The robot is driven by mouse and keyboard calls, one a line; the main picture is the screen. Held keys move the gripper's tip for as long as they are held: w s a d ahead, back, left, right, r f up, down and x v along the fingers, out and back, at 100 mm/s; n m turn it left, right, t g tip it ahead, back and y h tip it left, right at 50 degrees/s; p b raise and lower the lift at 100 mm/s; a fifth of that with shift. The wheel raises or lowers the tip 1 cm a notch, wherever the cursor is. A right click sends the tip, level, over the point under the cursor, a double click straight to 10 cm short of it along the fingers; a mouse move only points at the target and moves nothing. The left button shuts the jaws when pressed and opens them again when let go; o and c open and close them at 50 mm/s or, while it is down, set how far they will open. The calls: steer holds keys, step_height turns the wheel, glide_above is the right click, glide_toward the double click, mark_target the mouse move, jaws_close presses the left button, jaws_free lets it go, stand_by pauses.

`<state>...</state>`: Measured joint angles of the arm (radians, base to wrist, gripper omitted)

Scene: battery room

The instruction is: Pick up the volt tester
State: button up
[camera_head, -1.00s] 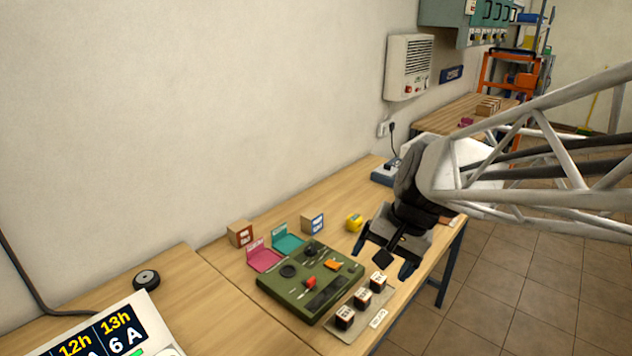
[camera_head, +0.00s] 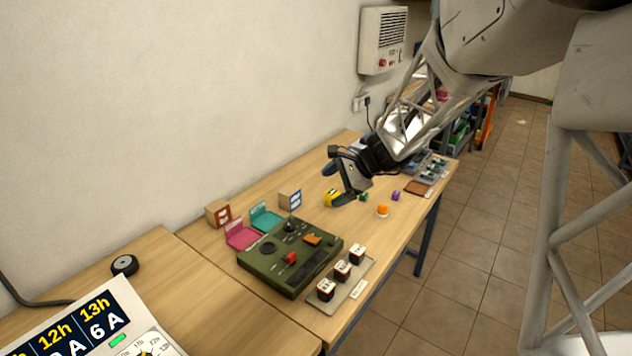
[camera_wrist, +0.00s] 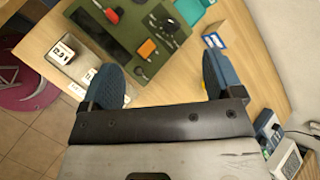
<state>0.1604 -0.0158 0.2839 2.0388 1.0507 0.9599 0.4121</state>
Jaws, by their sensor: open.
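A small yellow device (camera_head: 331,197) lies on the wooden bench behind the green panel; it could be the volt tester, but its markings are too small to read. My gripper (camera_head: 337,186) is tilted above the bench, close by the yellow device and partly overlapping it in the head view. I cannot tell whether they touch. In the wrist view my gripper (camera_wrist: 162,75) has its two blue-grey fingers wide apart with nothing held between them. Only a sliver of yellow shows beside the right finger there.
The green panel (camera_head: 262,264) with knobs stands in front, beside a tray (camera_head: 352,291) bearing several white-topped cubes. Pink (camera_head: 243,237) and teal (camera_head: 266,219) holders and small boxes line the wall side. Small green, orange (camera_head: 382,210) and purple (camera_head: 395,195) items lie right of my gripper.

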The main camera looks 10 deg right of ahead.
steer(key=w+d+f+m+t+y, duration=0.1)
steer(key=w+d+f+m, duration=0.1)
steer(key=w+f+m, duration=0.3)
steer(key=w+d+f+m+t, duration=0.1)
steer(key=w+d+f+t, duration=0.15)
steer(key=w, duration=0.55)
steer(key=m+t, duration=0.2)
steer(key=m, duration=0.4)
glide_toward(334, 193)
steer(key=x, duration=0.3)
steer(key=shift+w+r, duration=0.1)
steer(key=shift+x, duration=1.3)
steer(key=shift+w+a, duration=0.1)
steer(key=shift+x, duration=2.5)
